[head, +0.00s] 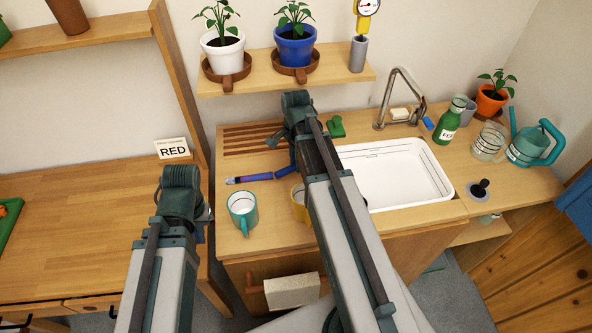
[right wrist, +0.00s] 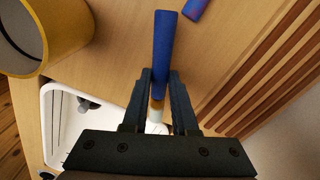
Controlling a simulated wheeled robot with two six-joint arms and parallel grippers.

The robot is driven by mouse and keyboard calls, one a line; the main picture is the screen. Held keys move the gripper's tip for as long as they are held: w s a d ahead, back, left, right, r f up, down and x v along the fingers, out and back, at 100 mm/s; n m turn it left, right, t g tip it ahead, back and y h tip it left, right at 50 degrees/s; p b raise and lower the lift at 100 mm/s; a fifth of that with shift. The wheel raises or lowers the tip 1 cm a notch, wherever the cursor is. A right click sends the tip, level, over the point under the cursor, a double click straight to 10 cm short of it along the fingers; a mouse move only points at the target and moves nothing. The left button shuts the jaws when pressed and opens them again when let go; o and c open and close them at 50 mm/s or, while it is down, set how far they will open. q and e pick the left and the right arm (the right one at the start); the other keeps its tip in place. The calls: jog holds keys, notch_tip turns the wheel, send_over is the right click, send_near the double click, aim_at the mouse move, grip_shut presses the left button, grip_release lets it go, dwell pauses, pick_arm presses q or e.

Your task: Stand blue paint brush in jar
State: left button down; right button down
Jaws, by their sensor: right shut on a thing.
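My right gripper (right wrist: 160,76) is shut on the blue paint brush (right wrist: 164,40). The brush's blue handle sticks out past the fingertips, and a pale and yellowish part shows between the fingers. In the head view a bit of the brush (head: 285,169) shows beside my right arm, over the counter; the fingers are mostly hidden there. A clear glass jar (head: 487,143) with a pale label stands at the right of the counter, well apart from the brush. My left gripper (head: 206,214) is mostly hidden behind its arm, so its jaws cannot be judged.
A blue-purple tool (head: 250,178) lies on the counter. A teal mug (head: 242,210) and a yellow mug (head: 298,203) stand near the front edge. The white sink (head: 418,178) lies between the brush and the jar. A green bottle (head: 449,122) and teal watering can (head: 534,146) flank the jar.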

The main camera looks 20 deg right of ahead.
notch_tip(320, 180, down, 3)
jog(key=shift+f+b, duration=0.1)
jog(key=shift+b, duration=1.05)
jog(key=shift+r, duration=0.2)
jog(key=shift+f, duration=0.15)
jog(key=c, duration=0.7)
grip_release()
